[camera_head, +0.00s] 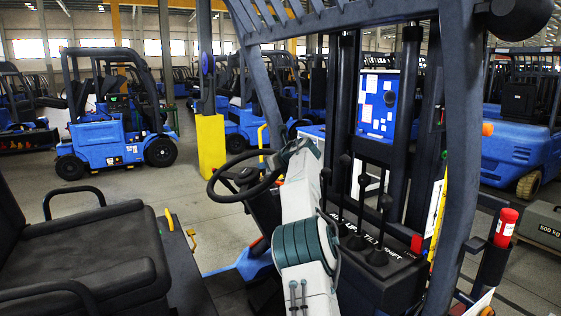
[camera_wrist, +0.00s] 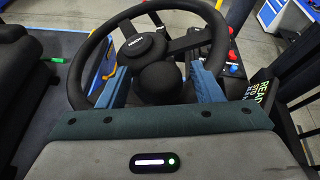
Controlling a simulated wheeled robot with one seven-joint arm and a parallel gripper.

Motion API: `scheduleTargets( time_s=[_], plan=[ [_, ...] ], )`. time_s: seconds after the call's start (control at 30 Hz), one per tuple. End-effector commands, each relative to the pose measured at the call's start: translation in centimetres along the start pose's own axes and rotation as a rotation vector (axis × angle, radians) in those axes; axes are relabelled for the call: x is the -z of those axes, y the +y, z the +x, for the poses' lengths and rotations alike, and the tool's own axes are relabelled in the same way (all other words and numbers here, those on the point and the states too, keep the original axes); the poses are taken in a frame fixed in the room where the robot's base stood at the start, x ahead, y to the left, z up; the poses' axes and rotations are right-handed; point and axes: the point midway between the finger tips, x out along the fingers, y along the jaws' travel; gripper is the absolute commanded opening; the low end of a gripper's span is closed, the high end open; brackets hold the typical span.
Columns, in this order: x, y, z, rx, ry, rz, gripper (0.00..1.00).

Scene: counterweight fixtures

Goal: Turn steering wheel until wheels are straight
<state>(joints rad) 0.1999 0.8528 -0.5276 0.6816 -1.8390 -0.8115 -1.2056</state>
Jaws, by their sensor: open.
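The black steering wheel (camera_head: 212,187) stands on its column between the seat and the lever console in the head view. In the wrist view its rim (camera_wrist: 78,72) curves around the hub (camera_wrist: 138,46), and a round black knob (camera_wrist: 160,84) shows at the near side. My gripper (camera_wrist: 160,67) is open, with one blue finger on each side of the knob. I cannot tell whether either finger touches it. In the head view my arm reaches to the right side of the wheel, and the fingers are hard to make out. The truck's road wheels are not in view.
The black seat (camera_head: 95,255) with armrests is at the left. Several upright levers (camera_head: 362,205) stand on the console close to my arm. A thick roof post (camera_head: 460,130) and a red cylinder (camera_head: 505,228) are at the right. Other blue forklifts (camera_head: 105,140) stand behind.

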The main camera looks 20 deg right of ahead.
Motion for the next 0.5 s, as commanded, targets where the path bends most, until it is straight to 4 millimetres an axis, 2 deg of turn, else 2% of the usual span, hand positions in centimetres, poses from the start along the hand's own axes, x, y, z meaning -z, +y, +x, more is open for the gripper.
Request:
scheduleTargets(
  time_s=[0.17,0.5],
  plan=[
    [0.3,0.1,-2.1,0.001,-0.003,0.001,0.6],
    [0.2,0.1,-8.2,0.001,-0.004,0.0,0.6]
  ],
)
